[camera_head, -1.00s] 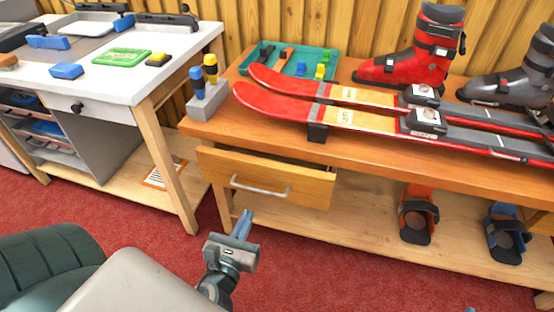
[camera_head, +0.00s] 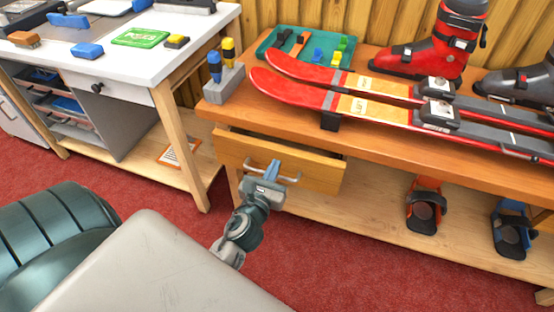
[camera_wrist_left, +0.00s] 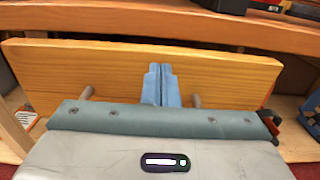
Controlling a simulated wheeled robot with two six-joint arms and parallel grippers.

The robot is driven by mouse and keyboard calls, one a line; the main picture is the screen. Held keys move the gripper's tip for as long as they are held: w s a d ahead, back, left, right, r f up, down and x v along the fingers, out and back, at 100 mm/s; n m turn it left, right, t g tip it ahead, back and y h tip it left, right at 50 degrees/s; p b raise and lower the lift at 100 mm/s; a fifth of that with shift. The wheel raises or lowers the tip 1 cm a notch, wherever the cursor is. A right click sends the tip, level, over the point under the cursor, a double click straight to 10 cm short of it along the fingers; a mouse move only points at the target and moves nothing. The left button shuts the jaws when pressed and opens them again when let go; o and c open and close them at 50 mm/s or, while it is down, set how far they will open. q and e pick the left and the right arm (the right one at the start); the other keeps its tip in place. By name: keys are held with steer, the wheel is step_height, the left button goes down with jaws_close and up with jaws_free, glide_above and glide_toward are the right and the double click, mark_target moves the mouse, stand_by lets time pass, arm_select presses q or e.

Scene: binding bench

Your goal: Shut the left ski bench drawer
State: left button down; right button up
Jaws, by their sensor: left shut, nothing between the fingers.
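The left ski bench drawer (camera_head: 318,174) is partly pulled out under the wooden bench top, with a dark gap showing above its front. Its metal bar handle (camera_head: 290,180) is on the drawer front. My left gripper (camera_head: 272,168) is shut and empty, with its blue fingertips at the middle of the handle. In the left wrist view the shut fingers (camera_wrist_left: 161,84) point at the drawer front (camera_wrist_left: 225,75), between the two handle posts. I cannot tell whether they touch the wood. The handle's bar is hidden there behind the gripper body. My right gripper is not in view.
On the bench (camera_head: 390,138) lie red and yellow skis (camera_head: 345,104), with a red boot (camera_head: 425,55), a teal tray (camera_head: 300,50) and a grey tool holder (camera_head: 222,85). A white-topped table (camera_head: 110,60) stands at the left. Red carpet lies open in front.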

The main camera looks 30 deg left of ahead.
mark_target(281, 153)
arm_select(q)
steer(key=shift+x, duration=1.3)
steer(key=p+x, duration=0.1)
steer(key=x, duration=0.2)
steer(key=shift+w+a+r+p, duration=0.1)
steer(key=shift+w+p, duration=0.2)
steer(key=shift+w, duration=0.05)
steer(key=shift+w+a, duration=0.15)
steer(key=shift+w, duration=0.25)
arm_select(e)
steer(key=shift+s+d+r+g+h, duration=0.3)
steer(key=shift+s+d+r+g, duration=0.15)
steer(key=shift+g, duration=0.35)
arm_select(q)
steer(key=shift+s+f, duration=0.1)
steer(key=shift+f, duration=0.1)
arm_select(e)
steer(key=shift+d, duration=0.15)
